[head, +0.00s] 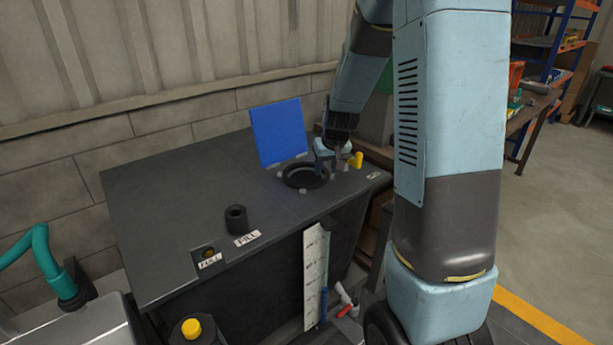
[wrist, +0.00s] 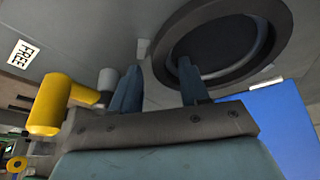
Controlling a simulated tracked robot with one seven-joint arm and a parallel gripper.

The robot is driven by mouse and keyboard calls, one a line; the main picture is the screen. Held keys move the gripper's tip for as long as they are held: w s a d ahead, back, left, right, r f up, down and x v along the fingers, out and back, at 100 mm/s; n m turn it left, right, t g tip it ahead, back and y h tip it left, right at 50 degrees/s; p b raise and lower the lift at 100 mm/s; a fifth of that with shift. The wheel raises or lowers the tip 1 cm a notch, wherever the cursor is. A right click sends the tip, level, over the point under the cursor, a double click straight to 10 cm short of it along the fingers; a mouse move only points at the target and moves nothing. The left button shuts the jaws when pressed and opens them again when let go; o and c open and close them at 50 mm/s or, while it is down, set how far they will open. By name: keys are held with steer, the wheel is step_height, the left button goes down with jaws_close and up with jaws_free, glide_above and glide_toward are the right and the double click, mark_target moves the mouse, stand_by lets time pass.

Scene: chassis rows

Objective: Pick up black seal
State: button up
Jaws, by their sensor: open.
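A black ring (head: 287,183), which looks like the black seal, lies around a round dark opening in the top of the dark grey chassis (head: 170,190). In the wrist view the ring (wrist: 281,40) fills the upper right. My gripper (head: 336,162) is just right of the ring in the head view, its fingers pointing down. In the wrist view my gripper (wrist: 159,68) is open, with nothing visibly held. One finger overlaps the ring's near rim in the picture and the other lies outside it. I cannot tell whether either finger touches the ring.
A raised blue lid (head: 280,132) stands behind the ring. A yellow handle (head: 356,160) is close right of my gripper. A black cylindrical neck (head: 236,218) stands by the FILL label (head: 247,239). Bare chassis top lies to the left. A brick wall (head: 60,185) runs behind.

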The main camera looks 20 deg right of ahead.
jaws_close()
stand_by(0.5)
steer(key=shift+r, duration=0.25)
step_height(320, 180, up, 2)
steer(key=shift+r, duration=0.15)
steer(key=s+a+r, duration=0.2)
steer(key=s+r, duration=0.8)
steer(key=s, duration=0.4)
steer(key=shift+r, duration=0.1)
